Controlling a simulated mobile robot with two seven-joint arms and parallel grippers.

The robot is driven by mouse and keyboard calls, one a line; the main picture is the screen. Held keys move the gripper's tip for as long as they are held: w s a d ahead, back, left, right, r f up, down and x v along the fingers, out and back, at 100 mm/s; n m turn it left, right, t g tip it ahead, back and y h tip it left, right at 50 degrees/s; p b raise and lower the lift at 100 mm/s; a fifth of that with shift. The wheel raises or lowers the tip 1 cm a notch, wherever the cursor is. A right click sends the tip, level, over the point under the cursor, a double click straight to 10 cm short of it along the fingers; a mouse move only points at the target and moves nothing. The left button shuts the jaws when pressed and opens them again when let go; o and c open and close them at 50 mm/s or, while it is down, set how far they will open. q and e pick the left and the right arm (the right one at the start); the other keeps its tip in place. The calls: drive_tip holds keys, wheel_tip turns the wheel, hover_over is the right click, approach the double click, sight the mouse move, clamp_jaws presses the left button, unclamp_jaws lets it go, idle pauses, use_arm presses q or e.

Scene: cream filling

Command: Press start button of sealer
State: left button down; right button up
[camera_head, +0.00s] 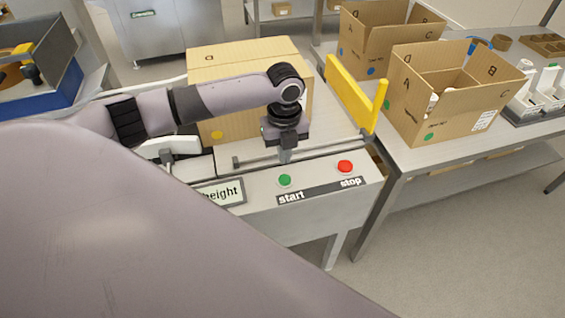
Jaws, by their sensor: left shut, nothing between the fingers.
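The sealer (330,212) has a grey front panel with a green start button (285,181) and a red stop button (345,167). Labels reading "start" and "stop" sit below them. My left gripper (286,158) is shut and empty, pointing down just above and behind the green button in the picture. It looks a little apart from the button, but the exact gap is hard to judge. My right gripper is not in view.
A closed cardboard box (240,62) stands on the sealer behind my left arm. A yellow guide (352,95) rises at its right. Open cardboard boxes (415,115) stand on the table at right. My own large arm link covers the lower left.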

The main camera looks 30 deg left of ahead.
use_arm(q)
wheel_tip(320, 180, up, 7)
drive_tip(key=shift+d+f, duration=0.15)
drive_tip(key=shift+f, duration=0.05)
idle(0.6)
drive_tip(key=s+d+f+n+t+h, duration=0.3)
drive_tip(key=d+f+n, duration=0.2)
drive_tip(key=d+f, duration=0.2)
drive_tip(key=s+d+f+n+t+h, duration=0.2)
drive_tip(key=d+f+n, duration=0.3)
drive_tip(key=d+f, duration=0.25)
drive_tip(key=s+a+f+n+t+y, duration=0.1)
drive_tip(key=s+a+f+n+t, duration=0.1)
drive_tip(key=s+n, duration=0.4)
drive_tip(key=s+a+f+n+t+y, duration=0.1)
drive_tip(key=s+a+f+n+t, duration=0.1)
drive_tip(key=s+n, duration=0.5)
drive_tip(key=shift+a+f+n+t+y, duration=0.35)
drive_tip(key=shift+a+t, duration=0.35)
drive_tip(key=shift+a, duration=0.55)
